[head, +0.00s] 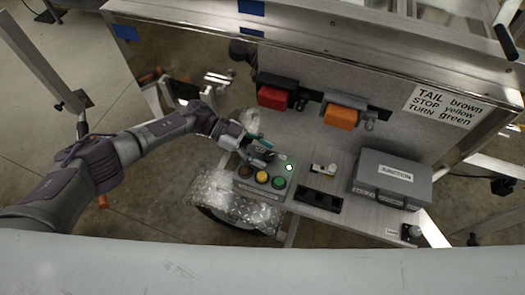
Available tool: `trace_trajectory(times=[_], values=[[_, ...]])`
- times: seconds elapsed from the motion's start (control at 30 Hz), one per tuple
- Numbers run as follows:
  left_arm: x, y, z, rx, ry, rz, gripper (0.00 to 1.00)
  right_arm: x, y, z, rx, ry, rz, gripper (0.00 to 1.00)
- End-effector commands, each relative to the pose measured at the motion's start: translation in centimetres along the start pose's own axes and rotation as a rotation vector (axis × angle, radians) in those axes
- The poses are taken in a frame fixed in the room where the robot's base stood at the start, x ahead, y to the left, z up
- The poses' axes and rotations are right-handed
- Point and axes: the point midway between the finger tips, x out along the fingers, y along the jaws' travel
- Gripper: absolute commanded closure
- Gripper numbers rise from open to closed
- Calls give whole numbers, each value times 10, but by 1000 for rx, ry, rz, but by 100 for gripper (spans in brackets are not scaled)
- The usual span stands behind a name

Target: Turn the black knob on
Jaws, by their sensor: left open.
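A grey control box (240,183) stands on the bench with red (246,170), yellow (262,177) and green (279,182) buttons along its front. A small pale green light (289,167) shows at its right. My left gripper (259,153) is open, low over the back of this box. Its dark fingers hide that part, so I cannot tell whether a black knob is between them or whether they touch it. A small black knob-like part (410,232) sits beside a white label at the bench's front right corner. My right gripper is out of view.
A grey junction box (392,178) stands at the right of the bench. A black socket strip (318,199) and a small metal latch (323,169) lie between. Red (272,98) and orange (341,117) lamps are on the upright panel behind, near a wiring sign (444,106).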

Motion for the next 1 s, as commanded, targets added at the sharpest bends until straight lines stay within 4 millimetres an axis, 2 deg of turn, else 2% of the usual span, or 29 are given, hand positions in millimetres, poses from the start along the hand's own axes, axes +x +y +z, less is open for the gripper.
trace_trajectory(times=[0.17, 0.4, 0.6, 0.77, 1.0], values=[[-25, -1, 1, 0, -2, -4, 40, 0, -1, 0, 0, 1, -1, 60], [-77, -1, 0, 0, -3, -4, 40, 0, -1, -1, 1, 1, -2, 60], [-107, -1, 0, 0, -2, -2, 40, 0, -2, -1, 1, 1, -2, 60], [-117, -1, 0, 1, 0, 0, 40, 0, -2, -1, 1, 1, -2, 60], [-118, -1, 0, 1, 0, 0, 40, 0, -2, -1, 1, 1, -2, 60]])
